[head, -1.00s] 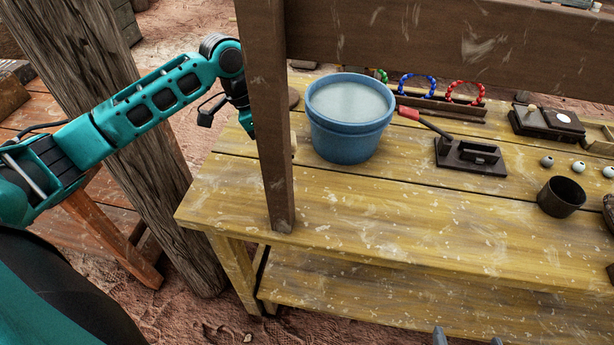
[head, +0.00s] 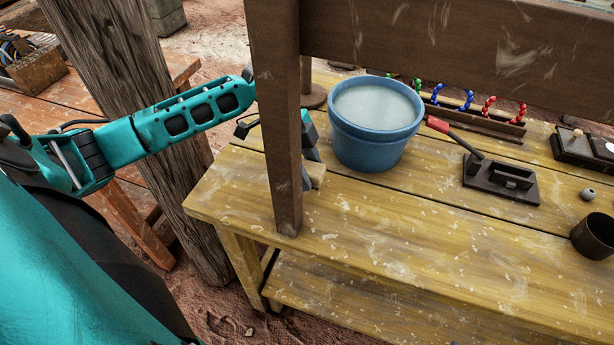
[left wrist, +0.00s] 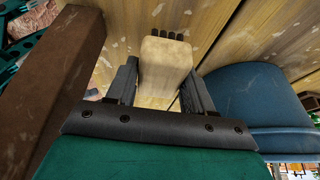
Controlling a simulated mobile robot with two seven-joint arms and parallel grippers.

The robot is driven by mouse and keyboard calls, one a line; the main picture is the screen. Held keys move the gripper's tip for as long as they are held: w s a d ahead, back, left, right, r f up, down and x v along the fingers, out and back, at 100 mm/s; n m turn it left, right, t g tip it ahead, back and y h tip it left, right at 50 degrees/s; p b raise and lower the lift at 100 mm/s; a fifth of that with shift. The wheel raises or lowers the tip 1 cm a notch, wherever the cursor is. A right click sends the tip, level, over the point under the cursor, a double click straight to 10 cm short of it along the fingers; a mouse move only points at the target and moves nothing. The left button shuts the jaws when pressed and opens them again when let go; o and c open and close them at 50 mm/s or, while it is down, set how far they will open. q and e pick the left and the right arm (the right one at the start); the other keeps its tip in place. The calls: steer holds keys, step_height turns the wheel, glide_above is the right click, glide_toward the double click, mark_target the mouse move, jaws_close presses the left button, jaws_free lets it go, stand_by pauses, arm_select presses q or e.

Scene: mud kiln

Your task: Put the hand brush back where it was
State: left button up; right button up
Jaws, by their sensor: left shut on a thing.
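The hand brush (left wrist: 165,58), a pale wooden block with dark bristle tips at its far end, sits between the fingers of my left gripper (left wrist: 162,85) in the left wrist view. The gripper is shut on it. In the head view my left gripper (head: 307,158) is partly hidden behind the wooden post, and a piece of the pale brush (head: 315,173) shows just right of the post, low over the table's left end. I cannot tell whether the brush touches the tabletop. My right gripper is not in view.
A brown post (head: 285,200) stands close in front of my left gripper, with a crossbeam (head: 450,55) above. A blue bucket (head: 372,145) stands just right of the brush. A dark float-like tool (head: 500,185) and a dark cup (head: 594,235) are farther right. The front tabletop (head: 400,225) is clear.

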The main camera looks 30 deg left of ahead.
arm_select(q)
steer(key=shift+f, duration=1.45)
steer(key=shift+f, duration=0.1)
steer(key=o, duration=0.9)
steer(key=shift+o, duration=0.2)
steer(key=p+v, duration=0.1)
steer(key=v, duration=1.1)
steer(key=shift+w, duration=0.1)
